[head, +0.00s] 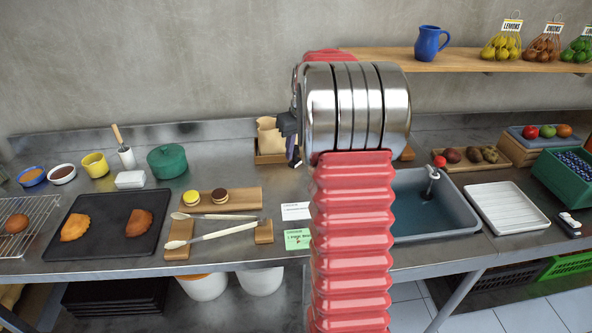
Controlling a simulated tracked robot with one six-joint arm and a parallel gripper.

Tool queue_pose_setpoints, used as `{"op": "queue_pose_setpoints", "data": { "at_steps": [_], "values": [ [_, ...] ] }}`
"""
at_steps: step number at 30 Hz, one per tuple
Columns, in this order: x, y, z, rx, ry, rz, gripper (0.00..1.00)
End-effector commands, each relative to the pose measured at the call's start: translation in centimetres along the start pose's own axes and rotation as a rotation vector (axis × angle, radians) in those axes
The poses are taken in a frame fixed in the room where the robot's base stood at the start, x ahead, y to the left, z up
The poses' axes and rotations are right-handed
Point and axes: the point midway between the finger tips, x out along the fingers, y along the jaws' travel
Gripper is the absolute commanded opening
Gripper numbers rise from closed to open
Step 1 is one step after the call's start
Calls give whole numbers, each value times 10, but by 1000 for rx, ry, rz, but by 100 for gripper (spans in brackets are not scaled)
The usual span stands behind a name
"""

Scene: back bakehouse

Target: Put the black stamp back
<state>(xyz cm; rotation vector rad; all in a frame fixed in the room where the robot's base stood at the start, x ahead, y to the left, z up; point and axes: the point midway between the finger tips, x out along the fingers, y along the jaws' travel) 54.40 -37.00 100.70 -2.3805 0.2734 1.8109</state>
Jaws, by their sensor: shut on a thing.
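My gripper (292,138) shows only in part, as dark pieces at the left of my silver wrist joint. It is high in front of the back of the steel counter, near the paper bag. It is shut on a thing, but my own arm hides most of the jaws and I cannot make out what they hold. I cannot clearly pick out the black stamp anywhere. A wooden board (246,194) on the counter bears a small round piece with a yellow top (191,198) and one with a dark brown top (220,195).
Tongs (222,233) lie across wooden blocks before the board. A white card (296,211) and a green card (297,239) lie to their right. A dark tray (110,242) with two pastries is at left. The sink (430,235) and white ribbed tray (506,207) are at right.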

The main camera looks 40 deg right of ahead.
Motion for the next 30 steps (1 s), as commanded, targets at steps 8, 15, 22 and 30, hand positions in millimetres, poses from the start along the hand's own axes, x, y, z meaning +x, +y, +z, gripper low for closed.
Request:
{"op": "queue_pose_setpoints", "data": {
  "at_steps": [8, 15, 22, 30],
  "values": [
    [16, 0, 4, -1, 1, 0, 8],
    [18, 0, 5, -1, 0, 0, 8],
    [46, -1, 13, -1, -3, -1, 8],
    [65, 0, 18, -1, 1, 1, 8]
  ]
}}
